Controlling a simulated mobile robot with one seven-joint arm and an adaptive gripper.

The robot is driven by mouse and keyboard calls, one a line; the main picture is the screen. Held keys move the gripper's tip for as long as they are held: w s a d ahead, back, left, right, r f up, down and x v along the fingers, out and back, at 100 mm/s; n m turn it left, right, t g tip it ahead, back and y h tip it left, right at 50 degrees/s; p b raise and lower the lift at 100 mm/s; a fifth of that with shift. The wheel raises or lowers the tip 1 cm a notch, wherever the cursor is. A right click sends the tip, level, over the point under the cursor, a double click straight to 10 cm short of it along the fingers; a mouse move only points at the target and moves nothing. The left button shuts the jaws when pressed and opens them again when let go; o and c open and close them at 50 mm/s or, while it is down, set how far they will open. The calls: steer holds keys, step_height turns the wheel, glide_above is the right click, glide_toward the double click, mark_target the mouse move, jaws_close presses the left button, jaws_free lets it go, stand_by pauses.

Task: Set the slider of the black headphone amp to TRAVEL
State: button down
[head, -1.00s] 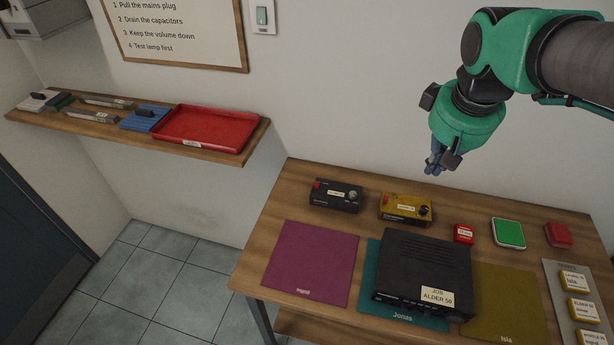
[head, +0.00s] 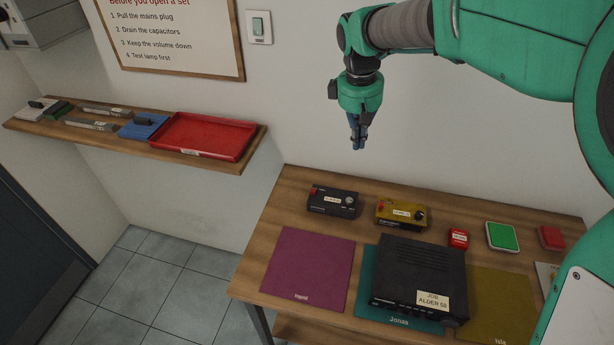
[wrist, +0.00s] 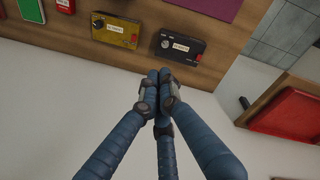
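The black headphone amp (head: 333,201) sits at the back of the wooden bench, left of a yellow one. It has a pale label, a red part at its left and a round knob at its right; its slider is too small to make out. It also shows in the wrist view (wrist: 180,46). My gripper (head: 358,147) hangs in the air above and behind the black amp, near the wall, pointing down. In the wrist view its blue fingers (wrist: 160,76) are together at the tips with nothing between them.
A yellow unit (head: 402,213) stands right of the black amp. A large black hi-fi set (head: 420,262) stands in front on a teal mat. The purple mat (head: 308,270) is bare. A shelf (head: 185,155) with a red tray (head: 203,137) is on the left wall.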

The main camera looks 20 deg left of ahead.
mark_target(313, 192)
steer(key=w+a+f+n+h+p, duration=0.1)
steer(key=w+a+f+n, duration=0.2)
steer(key=a+f, duration=0.6)
steer(key=w+a+f+n+g+h+p, duration=0.1)
steer(key=w+a+f+n, duration=0.2)
steer(key=a+f, duration=0.7)
steer(key=a, duration=0.4)
steer(key=shift+n+p, duration=0.3)
steer(key=shift+f, duration=0.15)
steer(key=x, duration=0.9)
steer(key=shift+s+f, duration=0.1)
steer(key=shift+f, duration=0.05)
steer(key=d, duration=0.3)
steer(key=shift+f, duration=0.15)
steer(key=shift+d+f, duration=0.1)
steer(key=shift+d, duration=0.45)
